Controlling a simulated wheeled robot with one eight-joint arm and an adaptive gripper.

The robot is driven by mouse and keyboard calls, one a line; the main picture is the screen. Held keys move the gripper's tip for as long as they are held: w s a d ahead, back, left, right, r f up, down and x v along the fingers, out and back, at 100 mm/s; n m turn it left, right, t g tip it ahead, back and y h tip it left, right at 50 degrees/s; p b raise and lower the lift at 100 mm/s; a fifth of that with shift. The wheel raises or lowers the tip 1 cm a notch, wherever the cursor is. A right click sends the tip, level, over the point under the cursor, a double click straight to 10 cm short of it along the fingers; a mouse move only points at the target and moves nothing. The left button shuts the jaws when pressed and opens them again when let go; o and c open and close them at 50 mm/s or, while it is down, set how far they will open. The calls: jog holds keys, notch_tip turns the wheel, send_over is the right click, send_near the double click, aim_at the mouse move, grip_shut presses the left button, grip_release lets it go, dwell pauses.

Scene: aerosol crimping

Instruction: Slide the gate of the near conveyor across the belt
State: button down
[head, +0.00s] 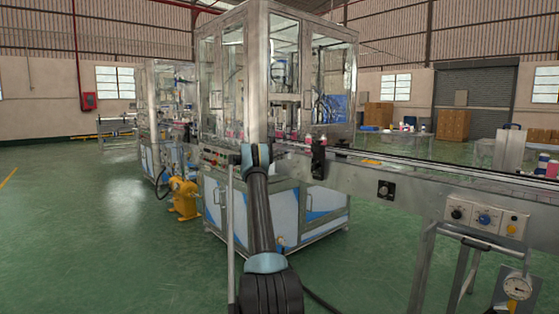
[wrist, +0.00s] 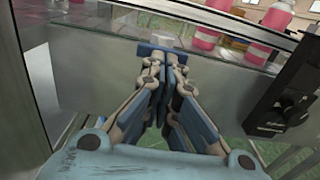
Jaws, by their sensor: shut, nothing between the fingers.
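My gripper (wrist: 163,58) is shut and empty in the wrist view, its blue fingertips together in front of the grey side wall of the near conveyor (wrist: 215,88). In the head view my arm reaches forward and hides the fingers. The conveyor (head: 420,190) runs from the right into the glazed machine. A black block with a knob (wrist: 283,108) is on the conveyor's side, right of my fingers and apart from them. A dark upright fitting (head: 318,158) shows at the conveyor's edge in the head view. I cannot tell for sure which part is the gate.
Pink bottles (wrist: 258,45) stand on the belt beyond the conveyor wall. A metal post (wrist: 45,80) is close on the left of my gripper. The glazed machine (head: 270,90) rises ahead. A control box (head: 487,217) is at right. Green floor is clear at left.

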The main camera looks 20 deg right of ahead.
jog(key=v, duration=1.4)
jog(key=shift+w, duration=0.2)
jog(key=s+a+r+m+g+y, duration=0.1)
jog(key=s+a+r+m+y, duration=0.2)
jog(key=s, duration=0.6)
jog(key=s+a+r+m+g+y, duration=0.1)
jog(key=s+r+m, duration=0.25)
jog(key=s, duration=0.55)
jog(key=s+a+m+y, duration=0.2)
jog(key=s+a+m, duration=0.15)
jog(key=s, duration=0.75)
jog(key=s+a+m+y, duration=0.2)
jog(key=s+a, duration=0.2)
jog(key=s, duration=0.7)
jog(key=s+a+f+m+y, duration=0.3)
jog(key=s+a+f, duration=0.3)
jog(key=s, duration=0.7)
jog(key=s+a+f+m+g+y, duration=0.1)
jog(key=s+a+f+m+y, duration=0.2)
jog(key=s+a+f, duration=0.3)
jog(key=s+a+f+m+g+y, duration=0.1)
jog(key=s+a+f+m+y, duration=0.2)
jog(key=s+f, duration=0.9)
jog(key=s+a, duration=0.3)
jog(key=s, duration=0.6)
jog(key=shift+s+f+m, duration=0.25)
jog(key=shift+s+m, duration=0.1)
jog(key=shift+m, duration=0.05)
jog(key=shift+d, duration=0.15)
